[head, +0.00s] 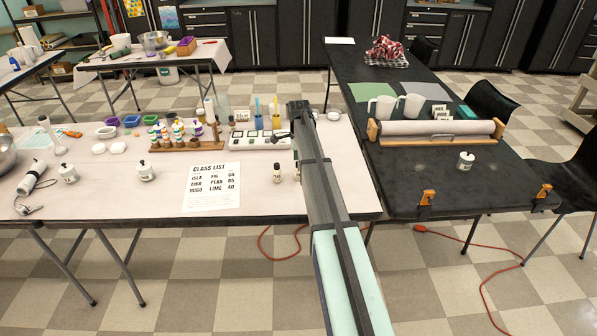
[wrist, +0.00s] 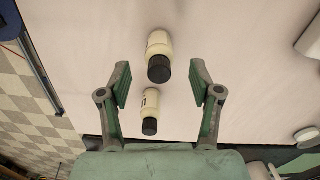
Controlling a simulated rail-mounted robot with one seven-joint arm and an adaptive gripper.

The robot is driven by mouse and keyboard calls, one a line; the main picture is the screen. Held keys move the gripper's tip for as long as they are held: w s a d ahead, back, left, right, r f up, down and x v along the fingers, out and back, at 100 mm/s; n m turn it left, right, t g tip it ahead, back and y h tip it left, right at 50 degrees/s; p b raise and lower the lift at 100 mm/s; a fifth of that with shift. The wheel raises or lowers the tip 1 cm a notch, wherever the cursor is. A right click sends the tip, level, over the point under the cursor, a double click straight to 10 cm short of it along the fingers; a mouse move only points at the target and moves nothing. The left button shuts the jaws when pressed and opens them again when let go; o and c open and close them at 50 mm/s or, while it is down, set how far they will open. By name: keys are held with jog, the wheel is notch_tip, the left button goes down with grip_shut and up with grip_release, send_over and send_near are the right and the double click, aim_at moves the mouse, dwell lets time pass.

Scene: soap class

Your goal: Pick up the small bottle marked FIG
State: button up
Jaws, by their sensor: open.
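Two cream bottles with dark caps lie in the wrist view between or near my fingers: a bigger-looking one (wrist: 158,44) farther up and a smaller-looking one (wrist: 150,104) below it, with a dark mark on its side too small to read. I cannot tell which is marked FIG. In the head view one small dark-capped bottle (head: 277,175) stands near the front edge of the pale table; another beside it is mostly hidden by my arm. My gripper (wrist: 161,82) is open and empty, its fingers either side of the bottles, touching neither.
A class list sheet (head: 212,187) lies left of the bottles, listing FIG, PEAR and LIME. A black table (head: 430,190) is at right.

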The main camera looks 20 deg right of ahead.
jog(key=shift+a+f+p, duration=0.1)
jog(key=shift+f+p, duration=0.7)
jog(key=shift+f, duration=1.8)
grip_shut()
